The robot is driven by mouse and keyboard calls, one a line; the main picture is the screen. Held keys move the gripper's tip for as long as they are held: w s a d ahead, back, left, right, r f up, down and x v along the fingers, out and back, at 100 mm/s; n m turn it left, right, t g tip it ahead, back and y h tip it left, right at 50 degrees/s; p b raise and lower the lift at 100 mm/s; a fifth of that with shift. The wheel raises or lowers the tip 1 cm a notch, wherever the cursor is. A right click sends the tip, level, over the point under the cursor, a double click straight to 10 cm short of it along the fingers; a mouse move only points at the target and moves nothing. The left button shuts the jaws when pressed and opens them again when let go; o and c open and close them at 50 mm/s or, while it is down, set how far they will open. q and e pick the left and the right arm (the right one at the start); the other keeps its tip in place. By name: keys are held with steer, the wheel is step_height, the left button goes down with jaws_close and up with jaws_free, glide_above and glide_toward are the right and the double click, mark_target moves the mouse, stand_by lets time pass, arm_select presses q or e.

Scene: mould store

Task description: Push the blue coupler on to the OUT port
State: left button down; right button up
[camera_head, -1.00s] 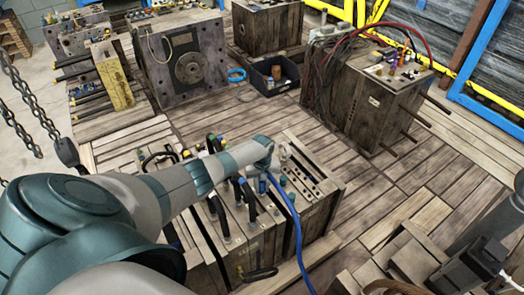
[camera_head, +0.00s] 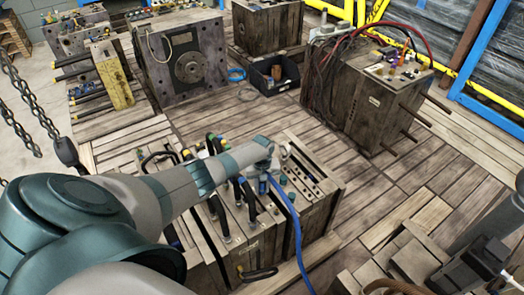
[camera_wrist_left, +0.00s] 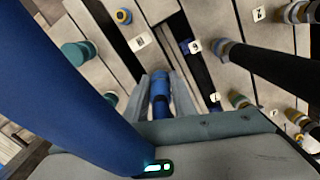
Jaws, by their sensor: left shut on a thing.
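My left gripper (camera_wrist_left: 162,97) reaches down over the near wooden-textured mould block (camera_head: 318,222) in the head view. In the left wrist view it is shut on the blue coupler (camera_wrist_left: 160,88), held between its two grey fingers. A thick blue hose crosses the left of that view; in the head view the blue hose (camera_head: 297,228) hangs from the gripper down the block's front. Several ports and fittings with small white tags surround the coupler. I cannot read the tags, so I cannot tell which port is OUT, nor whether the coupler touches one. My right gripper is not seen.
A teal fitting (camera_wrist_left: 77,53) stands left of the fingers and a black hose (camera_wrist_left: 262,62) to their right. Black hose loops rise from the block. Another block (camera_head: 370,105) with red hose stands behind right.

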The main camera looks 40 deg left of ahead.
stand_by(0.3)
arm_select(q)
steer(key=c, duration=1.4)
jaws_free()
steer(key=shift+r, duration=0.15)
steer(key=shift+r, duration=0.6)
step_height(320, 180, up, 16)
steer(key=shift+f, duration=0.1)
